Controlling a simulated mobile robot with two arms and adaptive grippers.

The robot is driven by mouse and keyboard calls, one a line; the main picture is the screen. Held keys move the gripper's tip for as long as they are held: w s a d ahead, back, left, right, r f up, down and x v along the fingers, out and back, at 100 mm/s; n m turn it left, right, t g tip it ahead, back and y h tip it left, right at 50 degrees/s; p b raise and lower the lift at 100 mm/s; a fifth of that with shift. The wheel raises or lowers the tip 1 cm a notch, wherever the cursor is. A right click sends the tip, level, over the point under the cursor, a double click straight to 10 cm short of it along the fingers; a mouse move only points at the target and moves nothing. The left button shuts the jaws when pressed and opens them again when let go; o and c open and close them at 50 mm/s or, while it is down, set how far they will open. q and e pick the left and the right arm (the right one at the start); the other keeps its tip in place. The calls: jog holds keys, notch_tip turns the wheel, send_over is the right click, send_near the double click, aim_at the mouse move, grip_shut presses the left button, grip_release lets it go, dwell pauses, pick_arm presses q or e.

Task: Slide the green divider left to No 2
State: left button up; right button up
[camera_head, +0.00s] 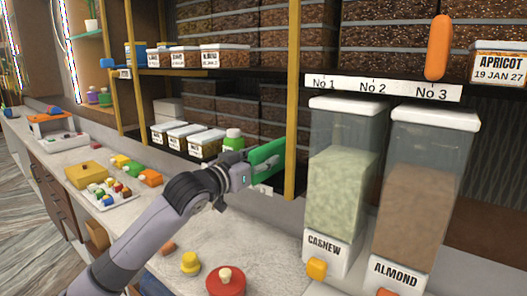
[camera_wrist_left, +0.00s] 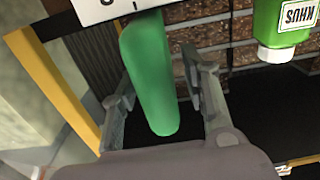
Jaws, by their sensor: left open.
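The green divider (camera_head: 268,156) stands at the front of the lower shelf, above a small white label strip (camera_head: 263,189) mostly hidden by my arm. In the left wrist view the divider (camera_wrist_left: 150,75) is between the two fingers of my left gripper (camera_wrist_left: 160,98), which is open around it. Gaps show beside the divider, clearest on the right. The label strip (camera_wrist_left: 100,10) is cut off there, so its numbers cannot be read. In the head view my left gripper (camera_head: 247,166) is at the divider. My right gripper is not in view.
A wooden post (camera_head: 292,110) stands just right of the divider. An orange divider (camera_head: 439,48) stands over another strip (camera_head: 380,87) reading No 1 to No 3, above cashew (camera_head: 341,190) and almond (camera_head: 424,215) bins.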

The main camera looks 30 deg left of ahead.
pick_arm(q)
jog(key=shift+w, duration=0.5)
grip_shut()
dwell(0.6)
